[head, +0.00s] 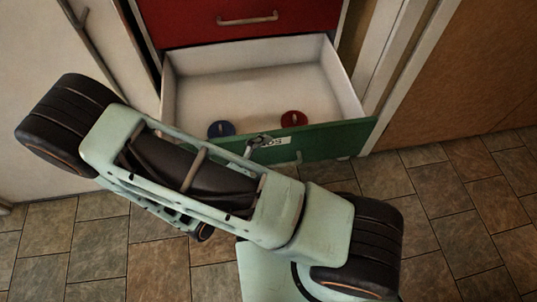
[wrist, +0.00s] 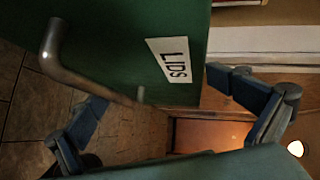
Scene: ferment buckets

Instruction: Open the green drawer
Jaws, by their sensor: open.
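The green drawer (head: 335,139) stands pulled out of its cabinet in the head view, with its white inside showing. Its green front (wrist: 110,40) fills the upper left of the wrist view and bears a white label reading "LIDS" (wrist: 168,60). Whether a finger touches the handle, I cannot tell. My arm hides the drawer's front left part in the head view.
A blue lid (head: 221,129) and a red lid (head: 294,118) lie in the drawer. A red drawer (head: 190,22) above is shut. A white door (head: 35,120) stands at left and a brown panel (head: 470,80) at right. Tiled floor (head: 445,200) is clear at right.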

